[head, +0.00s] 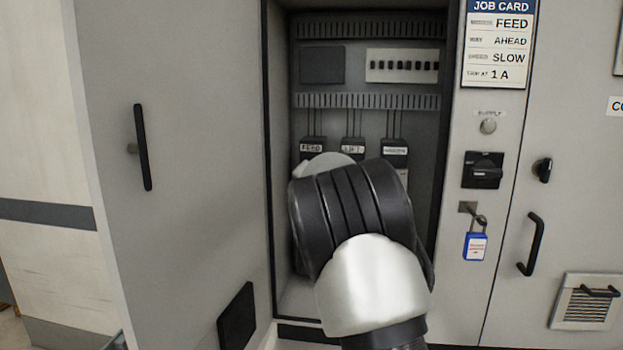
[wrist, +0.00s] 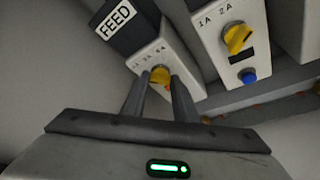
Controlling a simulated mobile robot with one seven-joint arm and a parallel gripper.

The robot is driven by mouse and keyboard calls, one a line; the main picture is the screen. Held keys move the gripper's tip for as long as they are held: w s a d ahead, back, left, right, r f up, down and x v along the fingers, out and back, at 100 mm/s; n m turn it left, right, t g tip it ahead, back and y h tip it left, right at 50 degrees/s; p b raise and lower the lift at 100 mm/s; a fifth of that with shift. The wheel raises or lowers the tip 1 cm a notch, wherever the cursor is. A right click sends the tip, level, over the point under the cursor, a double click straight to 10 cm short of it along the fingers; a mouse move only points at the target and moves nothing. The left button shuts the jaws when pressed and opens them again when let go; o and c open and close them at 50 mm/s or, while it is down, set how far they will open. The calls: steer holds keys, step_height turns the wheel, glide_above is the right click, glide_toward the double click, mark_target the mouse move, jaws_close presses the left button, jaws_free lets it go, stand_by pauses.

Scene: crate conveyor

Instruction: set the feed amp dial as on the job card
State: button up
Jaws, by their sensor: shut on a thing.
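The job card (head: 497,45) at the upper right of the head view reads FEED, AHEAD, SLOW and 1 A. In the wrist view the FEED unit (wrist: 117,18) has a light face with amp marks, of which 3A and 4A are the clearest. Its yellow dial (wrist: 160,75) sits between the fingertips of my gripper (wrist: 160,80), which is shut on it. The fingers partly hide the dial, so I cannot tell where it points. In the head view the FEED label (head: 311,148) shows inside the open cabinet, and my arm hides the dial.
A neighbouring unit with its own yellow dial (wrist: 237,38) and a blue button (wrist: 248,76) is close on the right. The open cabinet door (head: 175,180) stands at the left. A black supply switch (head: 483,170) and a blue padlock (head: 475,246) are on the right panel.

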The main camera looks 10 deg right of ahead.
steer(key=shift+n, duration=0.4)
steer(key=o, duration=1.1)
steer(key=shift+c, duration=0.2)
steer(key=shift+p, duration=0.3)
steer(key=b+v, duration=0.5)
steer(key=v, duration=1.2)
steer(key=shift+a+r+b, duration=0.15)
steer(key=shift+r+b, duration=0.05)
steer(key=shift+b, duration=0.1)
steer(key=shift+s, duration=0.15)
